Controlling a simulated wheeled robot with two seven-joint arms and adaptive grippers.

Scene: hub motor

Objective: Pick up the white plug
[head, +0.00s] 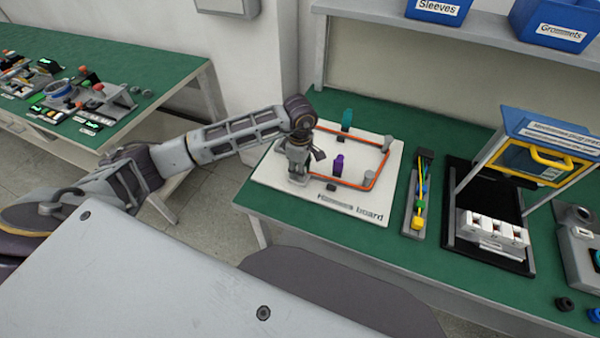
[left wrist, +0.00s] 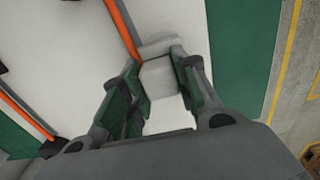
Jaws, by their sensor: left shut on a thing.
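A white plug (left wrist: 158,75), a pale block, sits between the two fingers of my left gripper (left wrist: 156,66) in the left wrist view. The fingers press on its two sides. The orange cable on the board meets it at its upper left. In the head view my left gripper (head: 299,168) points down at the left side of the white harness board (head: 280,188), and the plug is mostly hidden by it there. I cannot tell whether the plug is clear of the board. My right gripper is not in view.
The orange cable (head: 352,148) loops over the board past a teal clip (head: 347,119) and a purple clip (head: 339,165). A tray with coloured wires (head: 419,205) and a black-based press fixture (head: 515,262) stand to the right. A cluttered green bench (head: 150,60) is at left.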

